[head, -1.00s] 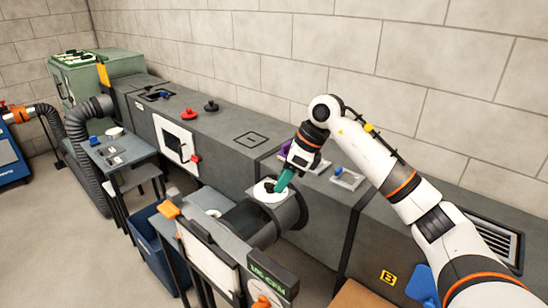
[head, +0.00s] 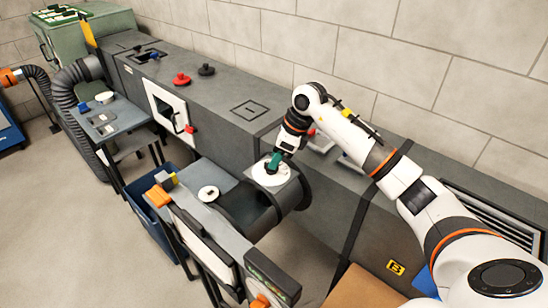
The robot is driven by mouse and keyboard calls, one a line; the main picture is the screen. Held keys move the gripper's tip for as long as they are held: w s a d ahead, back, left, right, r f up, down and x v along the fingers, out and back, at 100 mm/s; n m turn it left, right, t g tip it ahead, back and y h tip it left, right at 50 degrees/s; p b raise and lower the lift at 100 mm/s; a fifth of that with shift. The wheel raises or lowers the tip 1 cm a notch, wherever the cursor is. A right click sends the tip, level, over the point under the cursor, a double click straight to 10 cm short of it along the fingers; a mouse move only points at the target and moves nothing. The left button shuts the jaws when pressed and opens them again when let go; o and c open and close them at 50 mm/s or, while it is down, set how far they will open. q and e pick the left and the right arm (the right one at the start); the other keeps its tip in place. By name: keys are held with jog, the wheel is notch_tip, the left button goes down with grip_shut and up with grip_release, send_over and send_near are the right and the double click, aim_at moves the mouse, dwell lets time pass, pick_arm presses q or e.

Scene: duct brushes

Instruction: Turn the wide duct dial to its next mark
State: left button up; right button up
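The wide duct dial (head: 284,176) is a white disc with dark marks on top of the wide round grey duct stub. My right gripper (head: 271,165), with teal fingers, points down over the middle of this dial, at or very near its knob. The fingers hide most of the knob, and I cannot tell whether they are closed on it. My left gripper is not in view.
A smaller white dial (head: 208,193) sits left of the wide one. A red knob (head: 181,79) and a black knob (head: 206,69) stand on the long grey duct behind. A blue bin (head: 155,215) and a small table (head: 112,118) are at left.

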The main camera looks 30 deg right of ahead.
jog(key=shift+w+a+f, duration=0.1)
jog(key=shift+a+f, duration=0.1)
jog(key=shift+f, duration=0.25)
jog(key=shift+a+f, duration=0.1)
jog(key=shift+f, duration=0.15)
jog(key=shift+w+f, duration=0.1)
jog(key=shift+f, duration=0.05)
grip_shut()
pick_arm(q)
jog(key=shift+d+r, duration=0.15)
